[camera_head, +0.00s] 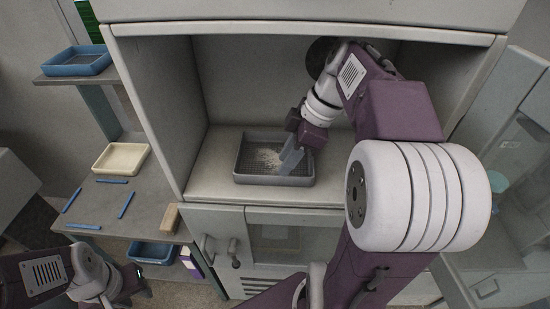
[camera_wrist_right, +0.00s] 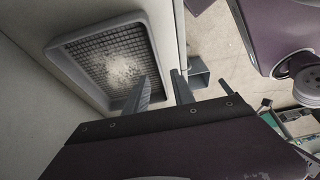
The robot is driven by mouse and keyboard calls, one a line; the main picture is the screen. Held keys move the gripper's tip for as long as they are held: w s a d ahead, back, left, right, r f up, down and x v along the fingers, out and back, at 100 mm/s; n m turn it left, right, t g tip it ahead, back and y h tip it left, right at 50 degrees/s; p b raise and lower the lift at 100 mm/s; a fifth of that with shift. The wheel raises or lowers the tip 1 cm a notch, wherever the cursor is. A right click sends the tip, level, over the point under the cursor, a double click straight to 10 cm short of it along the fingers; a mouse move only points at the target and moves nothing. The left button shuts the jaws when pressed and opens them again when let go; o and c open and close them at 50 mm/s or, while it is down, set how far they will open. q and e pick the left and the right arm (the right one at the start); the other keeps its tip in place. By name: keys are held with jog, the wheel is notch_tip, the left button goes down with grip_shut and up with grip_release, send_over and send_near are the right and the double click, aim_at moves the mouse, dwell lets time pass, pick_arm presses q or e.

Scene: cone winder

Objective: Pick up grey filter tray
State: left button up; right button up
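The grey filter tray (camera_head: 240,178) lies on the floor of the machine's open bay, with a mesh bottom and pale fluff on it. It also shows in the right wrist view (camera_wrist_right: 66,44). My right gripper (camera_head: 290,158) is at the tray's right side. In the right wrist view its two fingers (camera_wrist_right: 161,84) stand apart with nothing clearly between them. One finger overlaps the tray's near corner and the other lies outside the rim; whether they touch it I cannot tell. My left gripper (camera_head: 140,282) is low at the left, away from the tray, its fingers too small to read.
The bay's side walls and top edge surround my right arm closely. At left, a shelf holds a blue tray (camera_head: 76,61); a lower table holds a cream tray (camera_head: 121,158), several blue strips and a tan block (camera_head: 171,218). A blue bin (camera_head: 152,253) is below.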

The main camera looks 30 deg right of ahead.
jog(key=x, duration=0.5)
jog(key=shift+w+a+b, duration=0.2)
jog(key=shift+a+b, duration=0.05)
jog(key=shift+b, duration=0.05)
grip_shut()
dwell(1.0)
